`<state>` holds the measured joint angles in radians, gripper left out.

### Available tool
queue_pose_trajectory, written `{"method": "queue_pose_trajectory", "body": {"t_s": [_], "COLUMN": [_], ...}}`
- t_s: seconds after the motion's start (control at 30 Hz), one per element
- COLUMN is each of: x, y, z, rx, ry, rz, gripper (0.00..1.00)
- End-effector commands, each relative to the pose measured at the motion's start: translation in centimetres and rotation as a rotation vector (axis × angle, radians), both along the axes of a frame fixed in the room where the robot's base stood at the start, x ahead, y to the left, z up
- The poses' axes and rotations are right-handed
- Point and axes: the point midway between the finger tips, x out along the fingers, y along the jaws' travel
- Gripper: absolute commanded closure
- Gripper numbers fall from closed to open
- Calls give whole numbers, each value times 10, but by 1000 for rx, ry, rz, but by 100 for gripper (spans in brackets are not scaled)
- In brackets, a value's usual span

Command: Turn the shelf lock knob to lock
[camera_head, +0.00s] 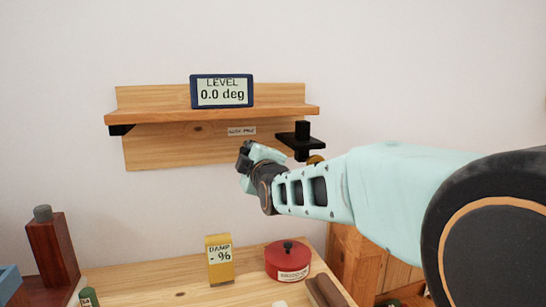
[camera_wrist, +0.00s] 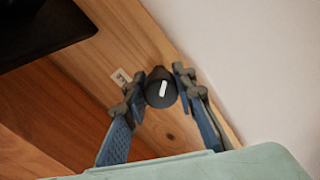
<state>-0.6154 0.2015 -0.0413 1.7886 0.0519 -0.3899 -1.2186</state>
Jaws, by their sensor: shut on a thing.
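The shelf lock knob (camera_wrist: 161,88) is a dark round knob with a white pointer mark, set on the wooden back board under the shelf. My gripper (camera_wrist: 158,82) has one finger on each side of the knob and is shut on it. The white mark stands near upright in the wrist view, slightly tilted. In the head view my gripper (camera_head: 247,156) reaches the lower board of the shelf (camera_head: 205,115), and I cannot make out the knob there. A small white label (camera_head: 242,131) sits above the gripper; it also shows in the wrist view (camera_wrist: 121,77), too small to read surely.
A level display (camera_head: 222,91) reading 0.0 deg stands on the shelf. A black bracket (camera_head: 301,140) is close to the right of my gripper.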

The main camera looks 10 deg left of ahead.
Motion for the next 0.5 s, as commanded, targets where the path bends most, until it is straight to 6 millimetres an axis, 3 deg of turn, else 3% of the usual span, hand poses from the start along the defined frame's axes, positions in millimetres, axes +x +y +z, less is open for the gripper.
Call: {"method": "queue_pose_trajectory", "body": {"t_s": [0.37, 0.4, 0.5], "x": [0, 0, 0], "y": [0, 0, 0], "z": [0, 0, 0], "rx": [-6, -6, -6], "ry": [-3, -3, -4], "rz": [1, 1, 0], "gripper": [100, 73, 62]}}
